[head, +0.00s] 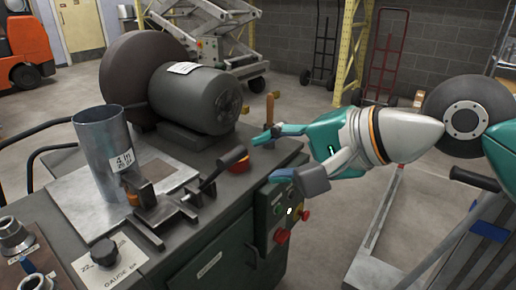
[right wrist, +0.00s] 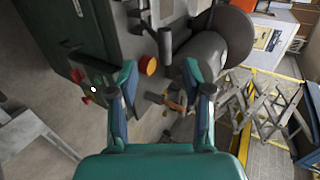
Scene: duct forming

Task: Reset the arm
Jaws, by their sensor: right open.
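My right gripper (head: 275,155) reaches in from the right in the head view, at the right edge of the green machine bench (head: 215,245). Its two fingers are apart and I see nothing held between them. In the right wrist view the open gripper (right wrist: 160,95) has its fingers on either side of the view, with the bench and a red knob (right wrist: 148,65) beyond them. In the head view a red and yellow knob (head: 262,160) is close by the fingers. My left gripper does not show.
A metal cylinder (head: 103,150) stands upright on the bench by a clamp with a black-knobbed lever (head: 222,170). A large grey motor (head: 195,98) sits behind. A control panel (head: 285,210) with buttons lies just below the gripper. Open floor (head: 300,115) lies behind the arm.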

